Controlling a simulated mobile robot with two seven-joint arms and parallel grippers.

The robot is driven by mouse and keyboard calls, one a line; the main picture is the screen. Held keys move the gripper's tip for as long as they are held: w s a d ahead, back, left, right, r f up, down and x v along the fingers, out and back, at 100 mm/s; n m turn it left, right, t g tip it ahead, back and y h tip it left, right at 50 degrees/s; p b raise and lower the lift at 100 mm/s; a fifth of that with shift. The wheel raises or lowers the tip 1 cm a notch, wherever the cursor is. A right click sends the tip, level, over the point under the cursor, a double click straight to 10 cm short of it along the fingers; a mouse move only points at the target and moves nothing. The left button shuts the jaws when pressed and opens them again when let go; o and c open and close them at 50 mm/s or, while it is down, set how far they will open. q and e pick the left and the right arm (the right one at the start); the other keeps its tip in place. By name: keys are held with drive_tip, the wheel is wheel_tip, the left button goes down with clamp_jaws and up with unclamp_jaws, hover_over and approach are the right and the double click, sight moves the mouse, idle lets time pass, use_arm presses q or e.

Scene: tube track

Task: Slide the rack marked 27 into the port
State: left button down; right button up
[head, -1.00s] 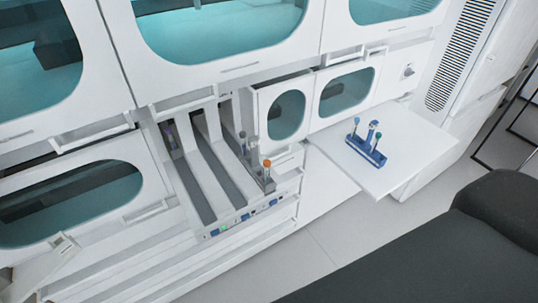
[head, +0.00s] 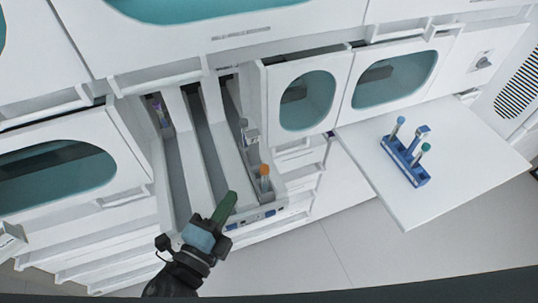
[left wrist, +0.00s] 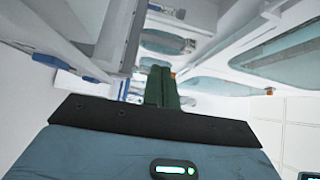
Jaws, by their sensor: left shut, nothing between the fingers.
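One rack with an orange-capped tube and a grey-topped tube (head: 265,180) stands in the right lane of the open loading tray (head: 203,150). A blue rack (head: 405,162) holding a few blue- and green-capped tubes stands on the white side shelf. No number can be read on either, so I cannot tell which is marked 27. My left gripper (head: 228,204) is shut and empty over the tray's front edge, left of the orange-capped tube; its green fingers show in the left wrist view (left wrist: 162,84). My right gripper is out of view. The port is not clearly identifiable.
The white side shelf (head: 440,195) has bare room around the blue rack. An open door with an oval window (head: 305,100) stands right of the tray. Something purple (head: 160,108) is at the back of the left lane. Handles and drawers line the front.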

sight(250, 166)
use_arm(q)
drive_tip(key=shift+w+d+r, duration=0.1)
drive_tip(key=shift+d, duration=0.05)
drive_tip(key=shift+w+r, duration=0.1)
drive_tip(key=shift+w, duration=0.05)
drive_tip(key=p+x, duration=0.1)
drive_tip(key=x, duration=0.8)
drive_tip(key=shift+w+d, duration=0.15)
drive_tip(key=shift+w, duration=0.05)
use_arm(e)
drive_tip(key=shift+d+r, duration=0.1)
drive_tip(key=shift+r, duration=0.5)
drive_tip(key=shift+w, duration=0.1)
